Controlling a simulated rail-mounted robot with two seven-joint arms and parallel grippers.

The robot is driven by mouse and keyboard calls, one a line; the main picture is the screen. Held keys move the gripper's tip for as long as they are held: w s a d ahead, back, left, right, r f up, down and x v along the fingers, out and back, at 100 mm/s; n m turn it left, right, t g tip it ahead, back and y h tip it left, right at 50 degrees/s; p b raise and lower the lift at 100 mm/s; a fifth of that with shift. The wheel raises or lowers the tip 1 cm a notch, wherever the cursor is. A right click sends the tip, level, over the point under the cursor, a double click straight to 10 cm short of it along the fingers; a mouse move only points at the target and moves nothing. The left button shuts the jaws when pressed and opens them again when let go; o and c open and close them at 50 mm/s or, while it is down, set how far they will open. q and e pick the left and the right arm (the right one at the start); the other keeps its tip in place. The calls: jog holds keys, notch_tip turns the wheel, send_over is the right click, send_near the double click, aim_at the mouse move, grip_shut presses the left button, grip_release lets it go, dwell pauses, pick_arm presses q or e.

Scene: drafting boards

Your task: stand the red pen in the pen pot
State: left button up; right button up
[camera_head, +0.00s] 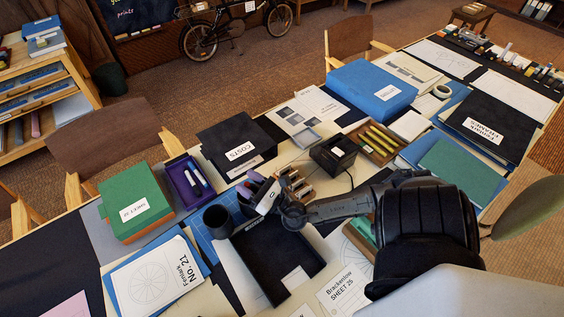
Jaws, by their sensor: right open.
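A dark round pot (217,221) stands on the blue mat at the middle left of the table; I cannot see anything standing in it. My right gripper (264,197) reaches in from the right, just right of the dark pot and above the back edge of a black tray. It is open, and I see nothing clearly held in it. A small cluster of purple and reddish pen-like items (251,183) shows just behind the gripper, partly hidden by it. I cannot tell which of these is the red pen. My left gripper is not in view.
A purple tray (188,182) with markers, a green box (136,200) and a black box (237,146) stand to the left and behind. A wooden tray of yellow-green pens (377,143) sits further back.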

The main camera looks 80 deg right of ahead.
pick_arm(q)
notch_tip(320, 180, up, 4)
jog(key=p, duration=0.3)
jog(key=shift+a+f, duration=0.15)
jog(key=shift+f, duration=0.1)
pick_arm(e)
jog(key=s+d+r, duration=0.2)
jog(key=s+r, duration=0.9)
jog(key=shift+s+t, duration=0.3)
jog(key=shift+s, duration=0.05)
